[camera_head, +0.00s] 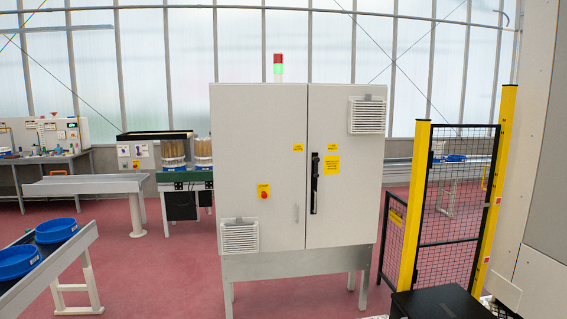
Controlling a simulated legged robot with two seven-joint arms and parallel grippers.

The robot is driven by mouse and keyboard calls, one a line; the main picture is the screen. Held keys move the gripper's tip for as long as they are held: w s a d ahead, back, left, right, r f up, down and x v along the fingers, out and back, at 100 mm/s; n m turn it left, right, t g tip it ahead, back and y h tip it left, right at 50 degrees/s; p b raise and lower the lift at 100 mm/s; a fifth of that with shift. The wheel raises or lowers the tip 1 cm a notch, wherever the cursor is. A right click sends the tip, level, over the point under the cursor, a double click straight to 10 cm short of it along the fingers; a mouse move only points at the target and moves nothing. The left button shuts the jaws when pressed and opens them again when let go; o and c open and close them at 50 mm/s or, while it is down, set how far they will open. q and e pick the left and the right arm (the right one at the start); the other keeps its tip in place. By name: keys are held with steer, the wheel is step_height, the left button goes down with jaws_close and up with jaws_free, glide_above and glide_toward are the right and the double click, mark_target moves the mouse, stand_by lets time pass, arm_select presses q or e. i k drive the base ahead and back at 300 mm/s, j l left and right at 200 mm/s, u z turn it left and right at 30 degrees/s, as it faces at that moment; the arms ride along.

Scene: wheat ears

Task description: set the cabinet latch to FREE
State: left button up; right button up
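A large light-grey two-door cabinet (258,150) stands on legs in the middle of the head view, with both doors shut. A black upright latch handle (314,183) sits on the right door beside the door seam. It looks vertical; any FREE marking is too small to read. A yellow label (332,165) is to the right of the handle, and smaller yellow labels sit above. A red knob on a yellow plate (264,191) is on the left door. Neither of my grippers is in view.
A yellow-posted black mesh gate (458,190) stands to the right, with a black box (440,303) in front of it. At left, a conveyor (50,262) carries blue bowls (56,230). The red floor (165,270) in front of the cabinet is clear.

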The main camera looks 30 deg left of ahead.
mark_target(317, 159)
steer(key=i+j+u, duration=0.35)
steer(key=i, duration=0.55)
steer(key=i+u, duration=0.3)
steer(key=i, duration=0.6)
steer(key=i+l+z, duration=0.25)
steer(key=i, duration=0.8)
steer(key=i+j+z, duration=0.1)
steer(key=i+z, duration=0.2)
steer(key=i, duration=0.75)
